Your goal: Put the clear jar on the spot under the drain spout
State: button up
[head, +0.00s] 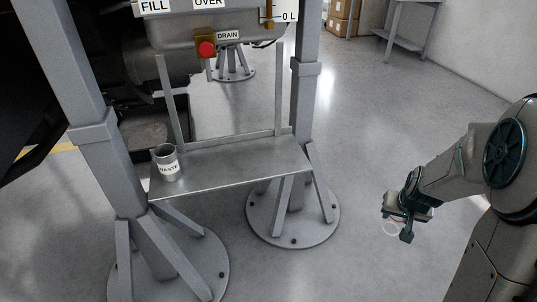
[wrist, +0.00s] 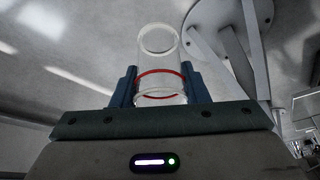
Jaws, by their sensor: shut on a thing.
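The clear jar (wrist: 160,60) stands between the two blue fingers of my gripper (wrist: 160,88) in the wrist view. It has a red ring around it and looks empty. In the head view my gripper (head: 402,222) is at the right, over open floor and apart from the stand, with the jar's pale rim (head: 391,229) faintly visible. The drain spout (head: 209,69) hangs below a red knob and the DRAIN label (head: 228,35). A bare metal shelf (head: 235,158) lies below it. I see no marked spot on the shelf.
A grey cup labelled WASTE (head: 166,163) stands at the shelf's left end. Thick grey stand legs (head: 303,90) rise at both sides of the shelf, with round bolted feet (head: 293,226) on the floor. The floor between my arm and the stand is clear.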

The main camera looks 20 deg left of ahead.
aim_at(222, 162)
jog(key=z, duration=0.3)
jog(key=i, duration=0.55)
jog(key=u, duration=1.25)
